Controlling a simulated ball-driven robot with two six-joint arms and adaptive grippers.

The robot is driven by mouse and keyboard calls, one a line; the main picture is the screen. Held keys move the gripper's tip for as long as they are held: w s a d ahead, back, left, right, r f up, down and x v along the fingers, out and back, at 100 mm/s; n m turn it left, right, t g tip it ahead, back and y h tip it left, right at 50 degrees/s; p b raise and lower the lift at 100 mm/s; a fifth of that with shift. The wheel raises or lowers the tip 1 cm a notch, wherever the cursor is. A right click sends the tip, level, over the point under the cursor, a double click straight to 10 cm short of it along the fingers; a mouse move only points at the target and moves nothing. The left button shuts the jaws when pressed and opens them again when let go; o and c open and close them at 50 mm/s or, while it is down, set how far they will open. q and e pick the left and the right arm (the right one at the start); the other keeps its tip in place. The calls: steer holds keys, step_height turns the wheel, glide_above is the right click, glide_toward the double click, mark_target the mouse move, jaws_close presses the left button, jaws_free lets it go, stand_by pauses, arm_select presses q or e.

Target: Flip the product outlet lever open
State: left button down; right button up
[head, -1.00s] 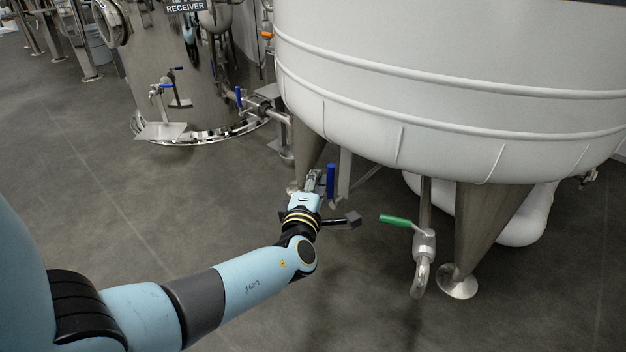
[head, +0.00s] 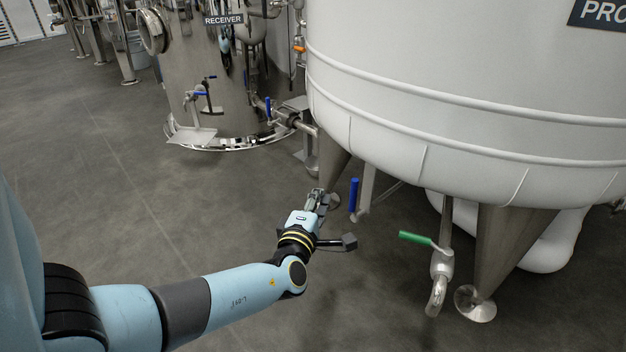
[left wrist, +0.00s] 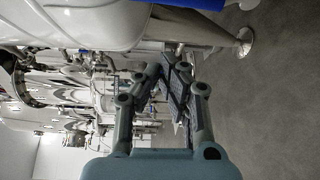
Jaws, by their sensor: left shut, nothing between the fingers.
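A green lever (head: 416,238) sits on a metal valve (head: 441,264) with a downward-bent spout under the big white tank, to the right of my left gripper. A blue lever (head: 353,195) hangs upright under the tank, just right of the gripper; a blue piece also shows at the top edge of the left wrist view (left wrist: 192,3). No label shows which lever is the product outlet. My left gripper (head: 319,195) is shut and empty, apart from both levers in the head view. My right gripper is not in view.
The white tank (head: 450,100) stands on metal legs (head: 505,245) with round feet. A steel receiver vessel (head: 205,100) with blue-handled valves (head: 268,108) stands behind at the left. The grey floor (head: 110,190) is clear at the left.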

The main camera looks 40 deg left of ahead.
arm_select(q)
steer(key=p+v, duration=0.1)
steer(key=v, duration=0.4)
steer(key=shift+s+d+f, duration=0.1)
steer(key=shift+s+d, duration=0.15)
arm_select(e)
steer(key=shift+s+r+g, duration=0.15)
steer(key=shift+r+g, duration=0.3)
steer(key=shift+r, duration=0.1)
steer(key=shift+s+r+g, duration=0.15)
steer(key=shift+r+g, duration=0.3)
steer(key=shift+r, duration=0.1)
